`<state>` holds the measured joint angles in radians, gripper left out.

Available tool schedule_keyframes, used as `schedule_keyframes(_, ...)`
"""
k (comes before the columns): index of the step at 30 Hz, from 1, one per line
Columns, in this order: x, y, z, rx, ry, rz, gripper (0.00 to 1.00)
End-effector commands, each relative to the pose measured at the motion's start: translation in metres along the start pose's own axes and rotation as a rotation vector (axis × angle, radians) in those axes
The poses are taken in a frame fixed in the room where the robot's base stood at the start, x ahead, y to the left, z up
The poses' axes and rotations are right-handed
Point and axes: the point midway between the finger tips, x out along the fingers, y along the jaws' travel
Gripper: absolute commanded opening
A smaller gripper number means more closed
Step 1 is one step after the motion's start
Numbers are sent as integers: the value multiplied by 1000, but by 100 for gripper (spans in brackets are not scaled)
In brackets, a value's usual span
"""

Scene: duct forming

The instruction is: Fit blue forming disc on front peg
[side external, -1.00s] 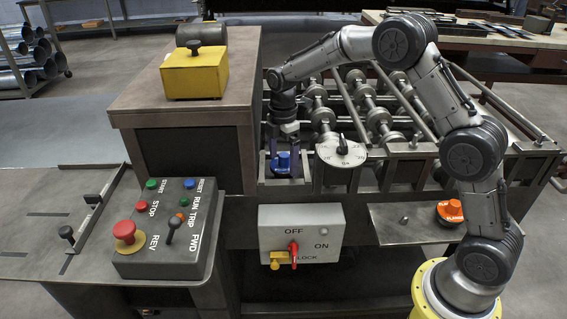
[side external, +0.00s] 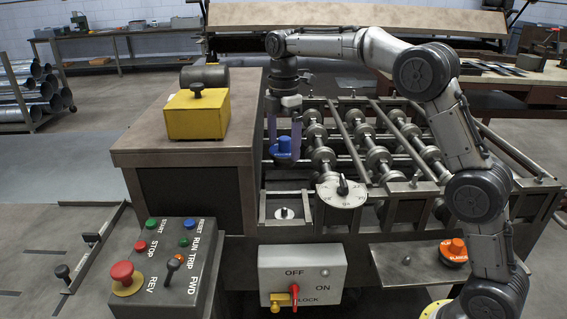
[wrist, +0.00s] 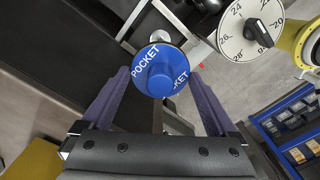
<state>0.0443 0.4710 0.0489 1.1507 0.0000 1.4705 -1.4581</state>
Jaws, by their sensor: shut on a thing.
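The blue forming disc (side external: 285,147), a round piece with a raised knob, hangs between the purple fingers of my gripper (side external: 284,138), which is shut on it. In the wrist view the disc (wrist: 161,72) faces the camera, with "POCKET" lettered on its rim. Below it, a square recessed plate (side external: 285,212) at the front of the machine holds a small bare peg. The disc is well clear above that plate. A second small stub (side external: 406,260) stands on the right shelf, beside an orange disc (side external: 454,250). I cannot tell which is the front peg.
A numbered dial (side external: 342,192) sits just right of the square plate. Roller shafts (side external: 375,150) fill the machine bed behind. The tall brown cabinet with a yellow block (side external: 196,116) stands left. A switch box (side external: 302,274) and control panel (side external: 165,258) are lower down.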

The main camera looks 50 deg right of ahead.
Motion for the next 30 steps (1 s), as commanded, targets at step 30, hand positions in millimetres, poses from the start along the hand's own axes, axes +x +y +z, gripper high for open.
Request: schedule_keyframes(30, -76, -129, 120, 258, -1, 5, 2)
